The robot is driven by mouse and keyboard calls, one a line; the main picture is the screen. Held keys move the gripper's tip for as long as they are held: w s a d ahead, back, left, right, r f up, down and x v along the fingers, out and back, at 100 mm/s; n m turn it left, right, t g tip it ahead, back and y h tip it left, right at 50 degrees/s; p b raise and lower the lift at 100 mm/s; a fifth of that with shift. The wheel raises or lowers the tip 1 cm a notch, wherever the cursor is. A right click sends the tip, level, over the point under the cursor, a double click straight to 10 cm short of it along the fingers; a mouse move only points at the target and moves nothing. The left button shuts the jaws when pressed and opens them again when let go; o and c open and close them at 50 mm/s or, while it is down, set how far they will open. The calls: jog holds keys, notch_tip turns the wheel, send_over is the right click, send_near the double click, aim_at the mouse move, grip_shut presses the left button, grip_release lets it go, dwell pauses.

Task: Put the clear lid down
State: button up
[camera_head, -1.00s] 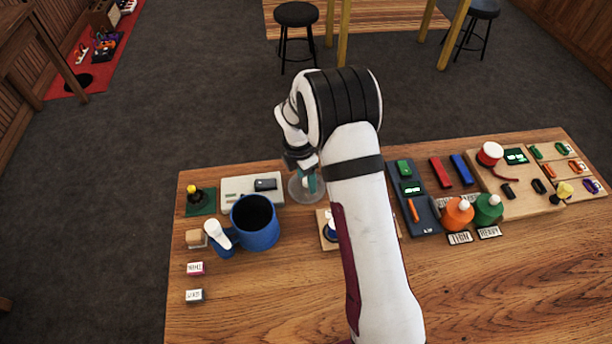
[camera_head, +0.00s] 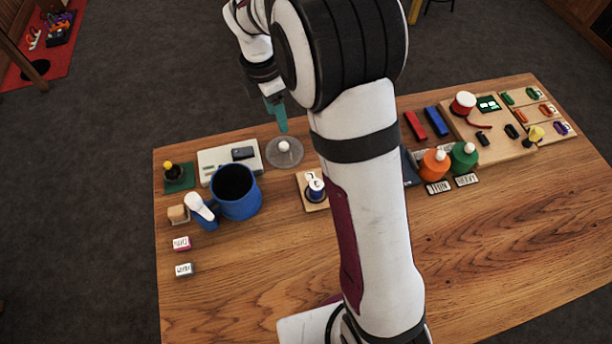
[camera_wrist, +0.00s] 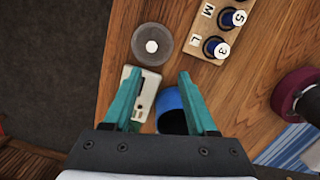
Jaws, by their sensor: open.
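The clear lid (camera_head: 285,153) is a round, see-through disc with a white knob. It lies on the wooden table near its far edge, right of the pale box and left of the small wooden block with labelled pegs. The lid also shows in the wrist view (camera_wrist: 152,45), beyond my fingertips. My gripper (camera_head: 277,118) has teal fingers and is above the table, over the lid and apart from it. In the wrist view my gripper (camera_wrist: 157,80) has its fingers spread wide with nothing between them.
A blue mug (camera_head: 236,194) and a pale box (camera_head: 229,160) stand left of the lid. The labelled peg block (camera_head: 312,205) is right of it. Orange (camera_head: 434,164) and green (camera_head: 464,157) bottles stand farther right. The front of the table is largely clear.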

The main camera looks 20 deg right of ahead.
jog(key=s+d+r+m+y, duration=0.1)
jog(key=s+r+m, duration=0.6)
jog(key=s+m, duration=0.4)
jog(key=s+a+m+y, duration=0.1)
jog(key=s+m+y, duration=0.1)
jog(key=s+m, duration=1.3)
jog(key=s+f, duration=0.1)
jog(key=s, duration=0.3)
jog(key=shift+s+g, duration=0.15)
jog(key=shift+g, duration=0.15)
